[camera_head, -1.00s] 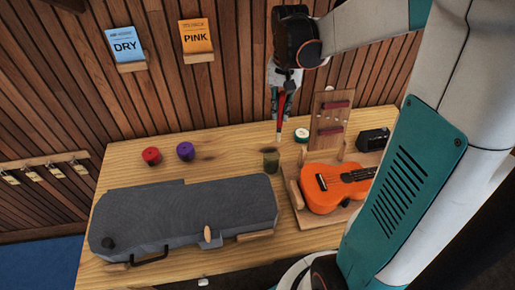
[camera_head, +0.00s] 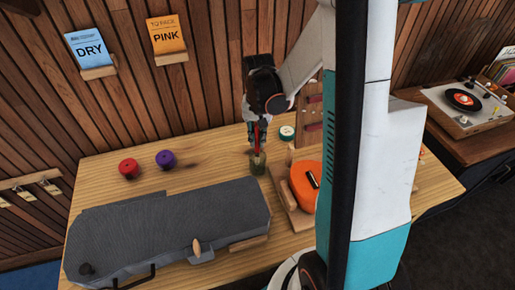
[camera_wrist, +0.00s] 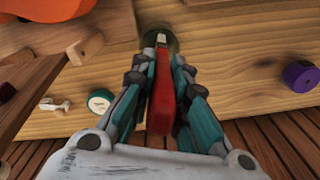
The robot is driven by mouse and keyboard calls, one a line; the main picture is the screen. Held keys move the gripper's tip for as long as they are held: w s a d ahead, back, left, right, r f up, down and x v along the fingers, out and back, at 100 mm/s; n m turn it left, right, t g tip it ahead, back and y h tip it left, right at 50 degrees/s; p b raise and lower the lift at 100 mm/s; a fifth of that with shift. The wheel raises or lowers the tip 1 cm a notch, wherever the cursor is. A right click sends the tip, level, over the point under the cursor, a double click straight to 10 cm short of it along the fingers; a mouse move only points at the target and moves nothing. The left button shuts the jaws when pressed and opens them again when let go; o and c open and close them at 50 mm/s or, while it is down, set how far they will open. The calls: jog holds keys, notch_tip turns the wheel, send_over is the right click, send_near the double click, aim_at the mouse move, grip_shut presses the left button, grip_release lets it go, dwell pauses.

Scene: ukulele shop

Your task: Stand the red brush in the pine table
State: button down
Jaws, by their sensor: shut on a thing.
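My gripper (camera_head: 257,128) is shut on the red brush (camera_head: 258,140), which hangs tip down over the pine table (camera_head: 208,148). In the wrist view the red brush handle (camera_wrist: 163,100) lies between my gripper's teal fingers (camera_wrist: 162,65). Its pale tip (camera_wrist: 161,38) points down at a small greenish glass jar (camera_head: 257,165) on the table. In the wrist view the tip overlaps the jar's mouth (camera_wrist: 150,44). I cannot tell whether the tip is inside the jar or just above it.
A red pot (camera_head: 128,168) and a purple pot (camera_head: 165,158) stand left of the jar. A grey case (camera_head: 165,230) lies in front. An orange ukulele (camera_head: 304,188) on a wooden stand and a green-white tin (camera_head: 287,132) are close on the right.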

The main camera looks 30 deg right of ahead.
aim_at(258, 146)
jog(key=shift+s+f+b, duration=0.1)
jog(key=shift+f+b, duration=0.5)
jog(key=shift+f, duration=1.8)
jog(key=shift+f, duration=0.15)
jog(key=c, duration=1.6)
grip_release()
notch_tip(258, 146, up, 12)
jog(key=p, duration=0.3)
jog(key=shift+r, duration=0.25)
